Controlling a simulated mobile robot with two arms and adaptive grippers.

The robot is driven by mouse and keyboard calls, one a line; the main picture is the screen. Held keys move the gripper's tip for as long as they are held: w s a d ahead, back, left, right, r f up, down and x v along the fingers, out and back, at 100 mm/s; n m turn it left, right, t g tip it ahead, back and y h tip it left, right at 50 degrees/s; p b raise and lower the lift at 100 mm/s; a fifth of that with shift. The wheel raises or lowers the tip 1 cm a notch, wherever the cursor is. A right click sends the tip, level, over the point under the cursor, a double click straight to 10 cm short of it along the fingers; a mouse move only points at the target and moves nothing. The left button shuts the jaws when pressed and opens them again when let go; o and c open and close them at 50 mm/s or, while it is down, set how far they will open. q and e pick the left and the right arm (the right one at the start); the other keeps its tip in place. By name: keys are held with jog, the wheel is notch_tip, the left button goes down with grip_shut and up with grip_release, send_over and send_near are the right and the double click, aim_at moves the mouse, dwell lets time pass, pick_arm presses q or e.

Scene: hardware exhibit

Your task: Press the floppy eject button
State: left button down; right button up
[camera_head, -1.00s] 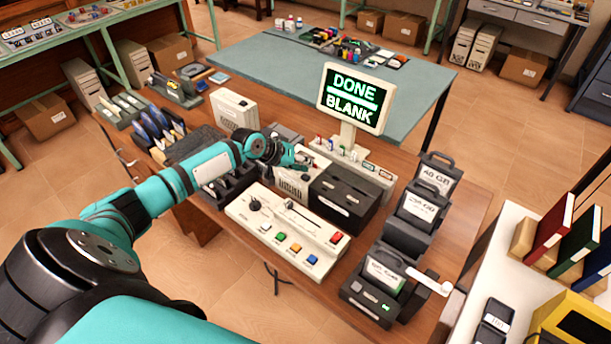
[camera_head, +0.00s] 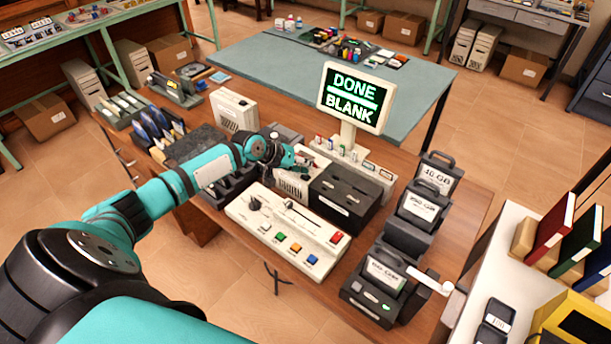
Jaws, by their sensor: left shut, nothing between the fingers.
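My left gripper (camera_head: 303,163) is shut and empty. It hangs over the middle of the wooden bench, at the back edge of a beige vented box (camera_head: 291,187), which may be the floppy drive. The gripper and wrist cover part of this box, and I cannot make out an eject button on it. I cannot tell whether the fingertips touch the box. A monitor (camera_head: 353,97) behind it reads "DONE" and "BLANK". My right gripper is out of view.
A black box (camera_head: 343,195) stands right of the beige box. A control panel (camera_head: 287,232) with coloured buttons is in front. Dark cartridge units (camera_head: 408,235) line the bench's right side. Blue disks (camera_head: 157,125) stand in racks at left.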

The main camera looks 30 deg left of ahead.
pick_arm(q)
jog(key=shift+f+b, duration=0.3)
jog(key=shift+f, duration=0.15)
dwell(0.5)
dwell(0.3)
jog(key=shift+r+p, duration=0.85)
notch_tip(320, 180, up, 5)
jog(key=p, duration=0.4)
jog(key=shift+r+p, duration=0.1)
jog(key=shift+p, duration=0.25)
